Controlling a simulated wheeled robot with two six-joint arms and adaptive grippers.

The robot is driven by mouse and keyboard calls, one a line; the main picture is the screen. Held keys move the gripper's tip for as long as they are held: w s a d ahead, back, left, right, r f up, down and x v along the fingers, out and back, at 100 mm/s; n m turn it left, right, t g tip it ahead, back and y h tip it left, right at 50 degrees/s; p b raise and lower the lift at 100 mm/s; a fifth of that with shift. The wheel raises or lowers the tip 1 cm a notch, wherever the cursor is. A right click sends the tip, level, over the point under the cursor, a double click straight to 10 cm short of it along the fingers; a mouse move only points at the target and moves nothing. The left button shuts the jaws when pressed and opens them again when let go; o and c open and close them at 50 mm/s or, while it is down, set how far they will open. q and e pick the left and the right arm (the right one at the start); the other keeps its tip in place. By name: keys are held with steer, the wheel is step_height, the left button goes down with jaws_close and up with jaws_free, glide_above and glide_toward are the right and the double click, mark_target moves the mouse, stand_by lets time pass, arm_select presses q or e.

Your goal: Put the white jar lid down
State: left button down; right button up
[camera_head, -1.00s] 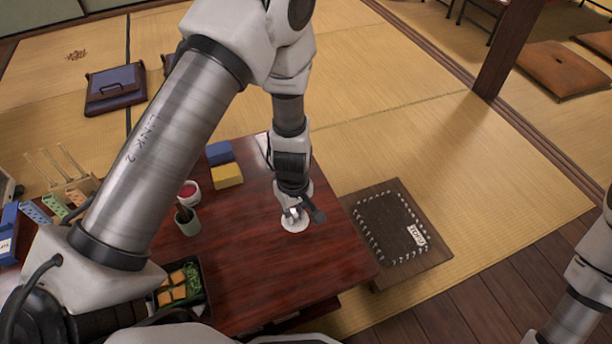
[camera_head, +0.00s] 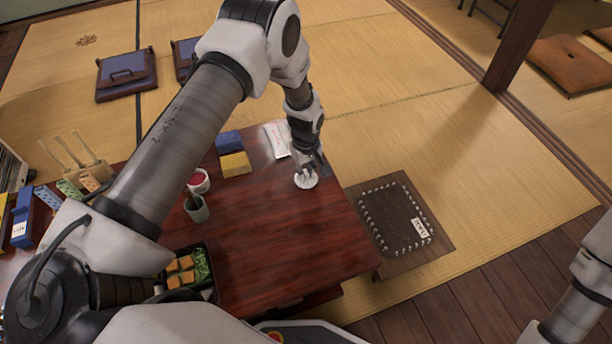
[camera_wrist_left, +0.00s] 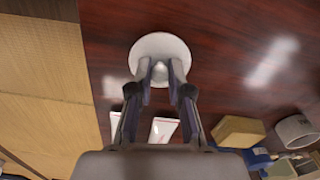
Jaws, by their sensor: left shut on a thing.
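The white jar lid (camera_head: 306,180) is a round disc with a small knob, near the right edge of the dark red table (camera_head: 275,240). My left gripper (camera_head: 305,169) is shut on its knob from above. In the left wrist view the lid (camera_wrist_left: 146,48) lies flat beyond the fingertips, with the knob between the fingers (camera_wrist_left: 160,74). The lid is at or close above the tabletop; I cannot tell whether it touches. An open white jar with red contents (camera_head: 198,182) stands to the left. My right gripper is out of view.
A white paper packet (camera_head: 277,140) lies just behind the lid. Blue (camera_head: 229,142) and yellow (camera_head: 235,165) blocks, a grey-green cup (camera_head: 196,210) and a black food box (camera_head: 205,285) stand to the left. The table front is clear. A low dark stand (camera_head: 400,220) is at the right.

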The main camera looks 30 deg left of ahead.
arm_select(q)
steer(key=shift+w+f, duration=0.1)
steer(key=shift+f, duration=0.4)
steer(key=shift+r, duration=0.15)
steer(key=c, duration=1.1)
jaws_free()
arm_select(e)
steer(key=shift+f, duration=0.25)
